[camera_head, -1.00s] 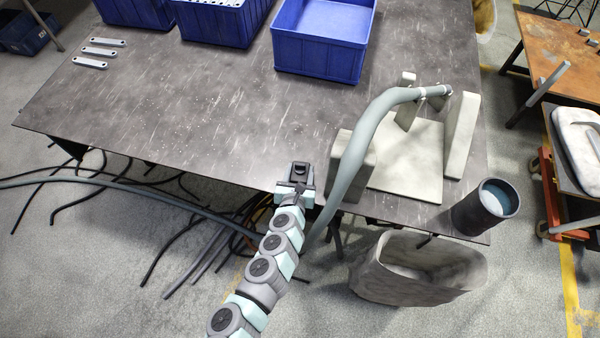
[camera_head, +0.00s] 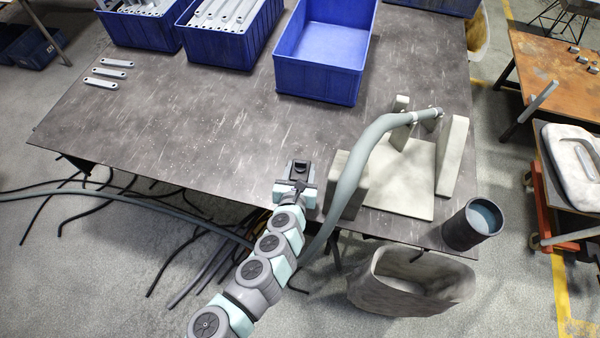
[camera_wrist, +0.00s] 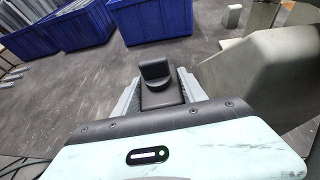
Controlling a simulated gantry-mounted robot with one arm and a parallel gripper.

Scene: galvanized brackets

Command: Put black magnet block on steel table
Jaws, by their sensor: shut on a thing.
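The black magnet block (camera_wrist: 156,80) sits between the fingers of my gripper (camera_wrist: 158,92) in the wrist view, its upright part facing away from the wrist. In the head view my gripper (camera_head: 297,178) is at the near edge of the steel table (camera_head: 200,120), and the small black block (camera_head: 299,170) shows at its tip. My gripper is shut on the block. I cannot tell from these views how high the block is above the tabletop. The underside of the block is hidden.
An empty blue bin (camera_head: 325,50) and blue bins of brackets (camera_head: 228,35) stand at the back. A grey fixture with a hose (camera_head: 400,190) and a dark cup (camera_head: 472,224) are at the right. Three brackets (camera_head: 107,73) lie at left. The middle of the table is bare.

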